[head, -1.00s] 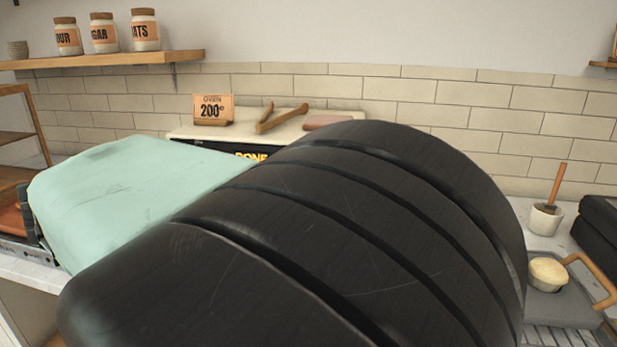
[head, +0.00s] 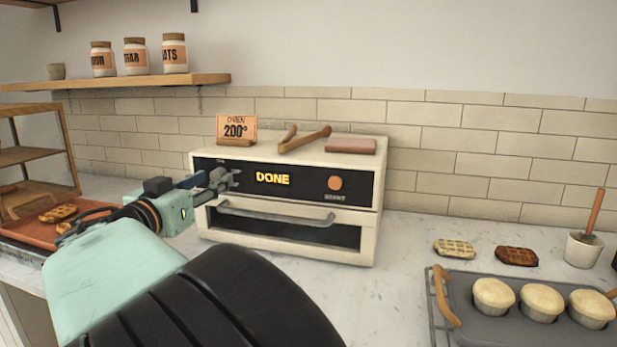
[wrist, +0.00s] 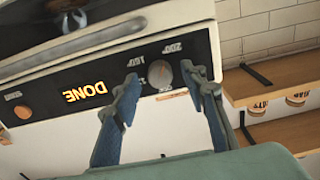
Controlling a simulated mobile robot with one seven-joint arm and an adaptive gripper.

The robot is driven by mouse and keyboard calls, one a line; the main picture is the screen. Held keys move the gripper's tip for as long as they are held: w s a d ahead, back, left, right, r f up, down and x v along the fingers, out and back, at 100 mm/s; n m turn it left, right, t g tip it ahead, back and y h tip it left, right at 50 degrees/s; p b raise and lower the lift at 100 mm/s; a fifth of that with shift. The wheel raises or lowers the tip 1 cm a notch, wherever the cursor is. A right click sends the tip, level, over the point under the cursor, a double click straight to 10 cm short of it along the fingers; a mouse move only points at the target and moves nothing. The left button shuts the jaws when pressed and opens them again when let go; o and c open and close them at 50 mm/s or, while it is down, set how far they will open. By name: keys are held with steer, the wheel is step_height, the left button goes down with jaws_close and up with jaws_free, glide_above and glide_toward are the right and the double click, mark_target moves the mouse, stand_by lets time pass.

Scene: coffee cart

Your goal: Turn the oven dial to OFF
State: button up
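The oven (head: 370,225) stands on the counter with a black front panel that reads DONE (head: 272,178). My gripper (wrist: 162,78) is open there, with one finger on each side of the dial. I cannot tell whether the fingers touch it. The dial's pointer is too small to read.
A round orange start button (head: 335,183) is at the panel's right. The oven's door handle (head: 275,215) runs below the panel. A card reading 200° (head: 236,129) and tongs (head: 305,138) are on top. A tray (head: 480,322) with muffins is at the right front.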

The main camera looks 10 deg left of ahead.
steer(key=shift+w, duration=0.4)
steer(key=shift+c, duration=0.5)
jaws_close()
